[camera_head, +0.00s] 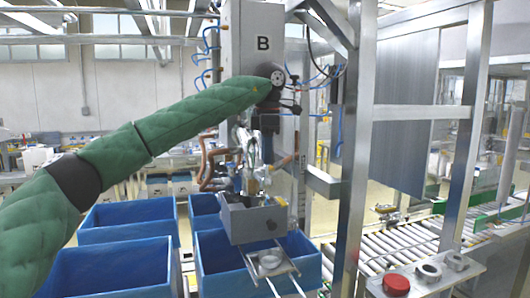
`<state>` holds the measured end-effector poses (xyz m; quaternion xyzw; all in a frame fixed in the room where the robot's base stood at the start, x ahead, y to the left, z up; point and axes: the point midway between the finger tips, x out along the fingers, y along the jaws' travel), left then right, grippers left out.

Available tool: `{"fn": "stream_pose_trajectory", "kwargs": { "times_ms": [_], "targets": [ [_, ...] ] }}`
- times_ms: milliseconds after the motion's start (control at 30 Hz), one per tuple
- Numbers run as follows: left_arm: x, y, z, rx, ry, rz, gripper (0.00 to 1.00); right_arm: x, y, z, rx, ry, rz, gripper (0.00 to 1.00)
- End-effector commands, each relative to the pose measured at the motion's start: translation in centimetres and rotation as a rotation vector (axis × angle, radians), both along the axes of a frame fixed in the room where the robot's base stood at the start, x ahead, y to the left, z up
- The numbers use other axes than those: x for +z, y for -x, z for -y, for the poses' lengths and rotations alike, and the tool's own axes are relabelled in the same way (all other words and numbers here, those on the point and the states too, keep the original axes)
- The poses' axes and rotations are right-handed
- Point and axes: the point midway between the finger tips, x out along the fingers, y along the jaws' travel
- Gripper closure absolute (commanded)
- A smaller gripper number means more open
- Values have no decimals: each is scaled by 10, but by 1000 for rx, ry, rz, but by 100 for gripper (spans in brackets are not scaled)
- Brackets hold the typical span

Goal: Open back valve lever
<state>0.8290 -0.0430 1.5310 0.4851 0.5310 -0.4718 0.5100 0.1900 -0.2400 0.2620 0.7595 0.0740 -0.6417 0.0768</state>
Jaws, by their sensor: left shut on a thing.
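A grey machine box (258,60) marked B stands in the middle of the view. My left arm, in a green padded sleeve, reaches in from the left to the lower right edge of this box. My left gripper (290,106) is there, dark and small in the picture, shut on what seems to be the back valve lever. The lever is mostly hidden by the gripper and wrist, so its angle cannot be told. My right gripper is not in view.
A metal post (355,150) rises close to the right of my gripper. Blue air hoses hang around the machine. A roller conveyor (395,245) and a panel with a red button (396,284) are at right.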

Motion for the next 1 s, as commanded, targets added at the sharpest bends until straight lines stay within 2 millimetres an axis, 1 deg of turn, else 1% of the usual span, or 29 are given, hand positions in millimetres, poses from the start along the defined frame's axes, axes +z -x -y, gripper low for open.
{"fn": "stream_pose_trajectory", "kwargs": {
  "times_ms": [200, 233, 300, 333, 633, 800, 900, 1000],
  "targets": [
    [-1, 0, 1, -1, -1, -1, 100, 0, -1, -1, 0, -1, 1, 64],
    [-1, 0, 1, -1, 0, -1, 74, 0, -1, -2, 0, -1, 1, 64],
    [-1, 0, 1, -1, 0, -1, 60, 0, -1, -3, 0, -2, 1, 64],
    [-1, 0, 1, -1, 0, -1, 59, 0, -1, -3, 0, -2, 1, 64],
    [0, 0, 0, 0, 1, 0, 59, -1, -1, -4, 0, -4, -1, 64],
    [8, 0, 1, 0, 1, 2, 59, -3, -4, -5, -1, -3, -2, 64],
    [18, 0, 2, 1, 0, 2, 59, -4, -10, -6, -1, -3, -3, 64],
    [30, -1, 2, 0, 0, 3, 59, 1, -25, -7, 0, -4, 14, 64]
  ]
}}
